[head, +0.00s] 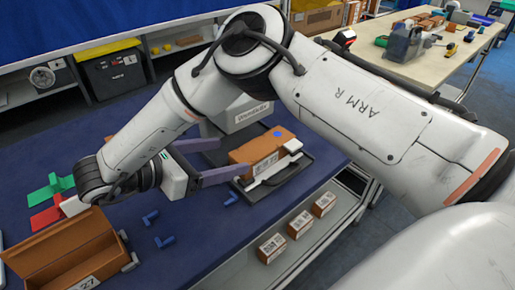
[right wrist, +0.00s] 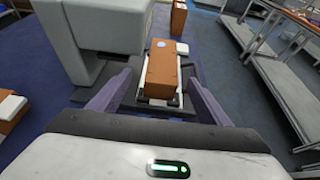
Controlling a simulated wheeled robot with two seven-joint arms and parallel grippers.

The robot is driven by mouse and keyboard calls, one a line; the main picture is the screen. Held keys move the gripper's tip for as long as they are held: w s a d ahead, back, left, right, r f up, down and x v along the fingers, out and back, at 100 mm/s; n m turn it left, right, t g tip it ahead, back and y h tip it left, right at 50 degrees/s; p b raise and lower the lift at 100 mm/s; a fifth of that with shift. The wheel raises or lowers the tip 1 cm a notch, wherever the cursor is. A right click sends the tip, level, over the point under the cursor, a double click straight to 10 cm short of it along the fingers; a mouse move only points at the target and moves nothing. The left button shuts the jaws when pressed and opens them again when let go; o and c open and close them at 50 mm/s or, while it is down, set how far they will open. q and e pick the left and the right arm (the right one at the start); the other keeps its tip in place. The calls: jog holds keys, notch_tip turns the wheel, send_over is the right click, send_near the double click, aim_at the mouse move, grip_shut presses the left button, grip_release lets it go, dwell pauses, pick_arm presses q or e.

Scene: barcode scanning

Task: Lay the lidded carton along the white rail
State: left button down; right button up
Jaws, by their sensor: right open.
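The lidded carton (head: 256,154) is an orange-brown closed box with a blue dot on top and a barcode on its side. It lies on a black tray (head: 247,199), beside the white rail (head: 272,176) at the tray's front. My right gripper (head: 236,157) is open, its purple fingers pointing at the carton's left end. In the right wrist view, the carton (right wrist: 161,72) shows between the two spread fingertips (right wrist: 160,77). Whether the fingers touch it, I cannot tell. My left gripper is not in view.
A grey machine (head: 243,114) stands behind the carton. An open brown box (head: 70,250) is at the lower left, near red (head: 45,218) and green (head: 48,189) pieces. Small blue parts (head: 164,241) lie on the blue table. Small cartons (head: 300,224) sit on a lower shelf.

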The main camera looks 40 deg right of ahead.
aim_at(246, 155)
jog(key=shift+s+d+f, duration=0.1)
jog(key=shift+d+f, duration=0.05)
jog(key=shift+d, duration=0.35)
jog(key=shift+s+d+f, duration=0.1)
jog(key=shift+d+f, duration=0.05)
jog(key=shift+d, duration=0.3)
jog(key=shift+f+p+x, duration=0.15)
jog(key=shift+p+x, duration=0.1)
jog(key=shift+x, duration=1.1)
jog(key=shift+f+p+x, duration=0.15)
jog(key=shift+p+x, duration=0.1)
jog(key=shift+x, duration=1.15)
jog(key=shift+a, duration=0.15)
jog(key=c, duration=1.2)
jog(key=shift+c, duration=0.2)
